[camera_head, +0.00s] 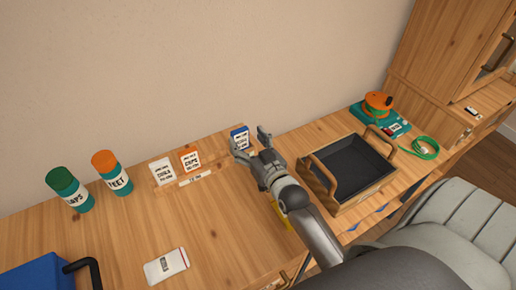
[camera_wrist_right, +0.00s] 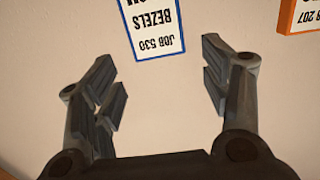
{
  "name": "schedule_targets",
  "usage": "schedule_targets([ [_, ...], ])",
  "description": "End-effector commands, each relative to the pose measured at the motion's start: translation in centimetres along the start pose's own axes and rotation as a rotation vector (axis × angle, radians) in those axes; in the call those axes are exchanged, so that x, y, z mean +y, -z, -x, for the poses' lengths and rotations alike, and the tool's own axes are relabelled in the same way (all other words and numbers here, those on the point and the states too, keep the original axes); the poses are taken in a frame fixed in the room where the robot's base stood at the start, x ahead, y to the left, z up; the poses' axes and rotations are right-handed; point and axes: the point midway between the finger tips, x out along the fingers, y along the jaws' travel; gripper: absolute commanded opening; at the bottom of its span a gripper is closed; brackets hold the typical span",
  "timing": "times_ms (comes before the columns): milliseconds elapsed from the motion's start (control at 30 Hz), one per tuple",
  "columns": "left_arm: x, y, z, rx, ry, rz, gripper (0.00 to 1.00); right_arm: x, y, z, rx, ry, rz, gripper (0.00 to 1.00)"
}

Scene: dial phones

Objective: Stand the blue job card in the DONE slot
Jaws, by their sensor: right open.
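The blue job card (camera_head: 240,138) stands upright at the right end of a low wooden rack (camera_head: 215,168) by the wall. In the right wrist view the blue-edged card (camera_wrist_right: 158,28) appears upside down, reading JOB 530 BEZELS. My right gripper (camera_head: 252,139) is open beside the card in the head view. In the wrist view its fingers (camera_wrist_right: 160,75) are spread, with the card's edge showing between and beyond the tips; no contact is visible. A small label strip (camera_head: 195,178) is on the rack front, too small to read surely. A DONE mark cannot be made out. My left gripper is not in view.
An orange card (camera_head: 190,160) and a white card (camera_head: 162,172) stand left on the rack. Green-capped (camera_head: 70,190) and orange-capped (camera_head: 113,173) bottles stand further left. A dark tray (camera_head: 385,182) is right of my arm. A white card (camera_head: 166,266) lies in front.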

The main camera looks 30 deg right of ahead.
Motion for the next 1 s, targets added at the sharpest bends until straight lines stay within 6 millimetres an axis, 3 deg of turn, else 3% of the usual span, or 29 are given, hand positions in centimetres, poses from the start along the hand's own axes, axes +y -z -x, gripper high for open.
schedule_targets([
  [200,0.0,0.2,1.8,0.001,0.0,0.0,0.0,0.0,0.2,4.0,-0.004,0.0,0.0,0.7],
  [400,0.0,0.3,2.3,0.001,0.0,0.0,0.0,0.0,0.1,5.9,0.0,0.0,0.0,0.7],
  [1000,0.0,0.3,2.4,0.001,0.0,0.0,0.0,0.0,0.0,6.3,0.001,0.0,0.0,0.7],
])
